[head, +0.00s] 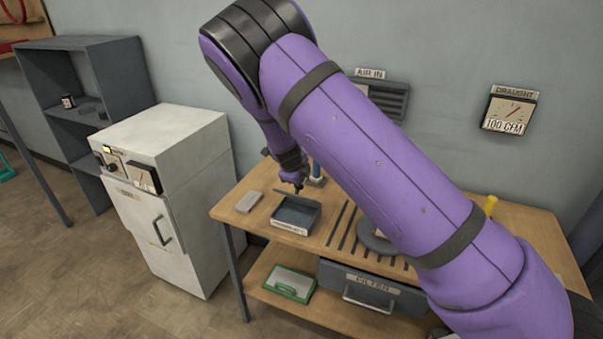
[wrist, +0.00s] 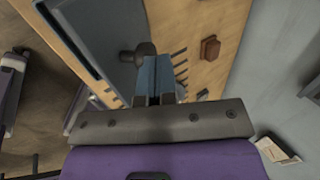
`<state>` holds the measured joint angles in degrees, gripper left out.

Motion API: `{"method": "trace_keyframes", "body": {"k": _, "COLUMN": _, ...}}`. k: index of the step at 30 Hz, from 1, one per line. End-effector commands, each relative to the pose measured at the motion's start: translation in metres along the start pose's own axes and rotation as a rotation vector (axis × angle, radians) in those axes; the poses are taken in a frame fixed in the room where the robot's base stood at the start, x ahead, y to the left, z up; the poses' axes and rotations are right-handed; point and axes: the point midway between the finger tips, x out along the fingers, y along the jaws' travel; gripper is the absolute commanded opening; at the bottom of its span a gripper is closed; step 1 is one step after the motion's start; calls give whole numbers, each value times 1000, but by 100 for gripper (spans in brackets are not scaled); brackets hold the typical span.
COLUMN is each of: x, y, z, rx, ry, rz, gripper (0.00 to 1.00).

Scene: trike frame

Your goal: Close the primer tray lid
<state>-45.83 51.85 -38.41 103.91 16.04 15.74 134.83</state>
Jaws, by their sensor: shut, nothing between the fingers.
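The primer tray (head: 291,228) is a shallow dark grey box with a white label on its front, on the wooden bench in the head view. Its inside shows, so the lid is not down. A thin grey edge at the tray's back looks like the raised lid (head: 310,199). My gripper (head: 299,189) is at this back edge, pointing down. In the wrist view my gripper (wrist: 155,78) is shut and empty, its fingers close beside a dark rounded knob and a large blue-grey panel (wrist: 92,38), probably the lid. I cannot tell whether they touch.
A small pale block (head: 249,202) lies left of the tray. Bench slots (head: 341,224) and a round grey disc (head: 377,243) are to its right. A white cabinet (head: 165,195) stands left of the bench. A green-edged case (head: 289,284) and a filter drawer (head: 370,290) are below.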

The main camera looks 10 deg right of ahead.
Motion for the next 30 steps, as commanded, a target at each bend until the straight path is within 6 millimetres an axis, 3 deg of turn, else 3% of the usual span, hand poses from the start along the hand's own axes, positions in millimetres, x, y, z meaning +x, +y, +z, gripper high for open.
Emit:
{"method": "trace_keyframes", "body": {"k": 18, "x": 4, "y": 66, "z": 0, "rx": 1, "ry": 1, "rz": 6, "gripper": 0}}
{"method": "trace_keyframes", "body": {"k": 30, "x": 16, "y": 91, "z": 0, "rx": 3, "ry": 1, "rz": 6, "gripper": 0}}
